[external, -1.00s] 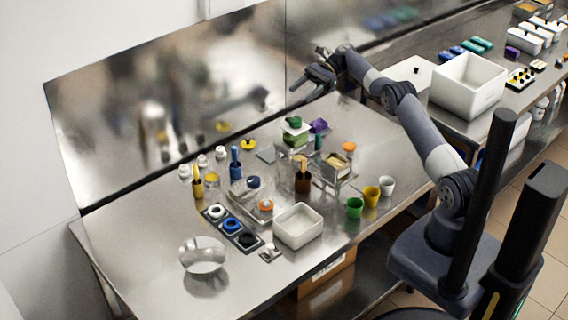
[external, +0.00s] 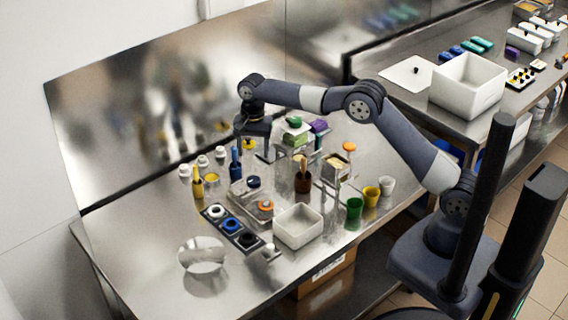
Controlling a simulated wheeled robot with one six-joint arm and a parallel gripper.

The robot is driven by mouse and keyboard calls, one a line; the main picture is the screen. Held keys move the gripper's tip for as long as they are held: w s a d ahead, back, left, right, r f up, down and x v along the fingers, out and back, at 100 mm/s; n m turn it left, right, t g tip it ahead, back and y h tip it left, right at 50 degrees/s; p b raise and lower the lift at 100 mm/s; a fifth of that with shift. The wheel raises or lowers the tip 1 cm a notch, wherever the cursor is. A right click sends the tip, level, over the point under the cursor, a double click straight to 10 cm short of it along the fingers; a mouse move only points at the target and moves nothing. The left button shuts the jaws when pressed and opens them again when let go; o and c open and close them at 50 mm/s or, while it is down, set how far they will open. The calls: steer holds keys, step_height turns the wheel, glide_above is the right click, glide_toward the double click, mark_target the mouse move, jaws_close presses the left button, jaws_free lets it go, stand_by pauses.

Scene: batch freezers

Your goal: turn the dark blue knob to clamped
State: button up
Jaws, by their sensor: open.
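The dark blue knob (external: 253,182) sits on a small clear or metallic box-like unit in the middle of the steel table. Its marking and turn position are too small to read. My gripper (external: 254,158) points down behind the knob, nearer the back wall. Its two fingers are spread apart with nothing visibly held. The gripper appears above the table and apart from the knob; its exact height I cannot tell.
An orange knob (external: 265,205) is just in front. A blue-handled tool (external: 235,160) and a brown pot (external: 302,182) flank the knob. A white bin (external: 298,227), a metal bowl (external: 202,254) and green and yellow cups stand nearer the front.

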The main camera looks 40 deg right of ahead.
mark_target(254, 179)
steer(key=shift+h, duration=0.3)
steer(key=f, duration=0.3)
steer(key=f+p, duration=0.1)
steer(key=f, duration=0.3)
steer(key=f+p, duration=0.1)
steer(key=f, duration=0.2)
steer(key=shift+s+a+f, duration=0.2)
steer(key=shift+a+f, duration=0.05)
steer(key=shift+a, duration=0.1)
steer(key=shift+c, duration=0.5)
steer(key=c, duration=0.9)
steer(key=shift+o, duration=0.2)
steer(key=shift+n, duration=0.3)
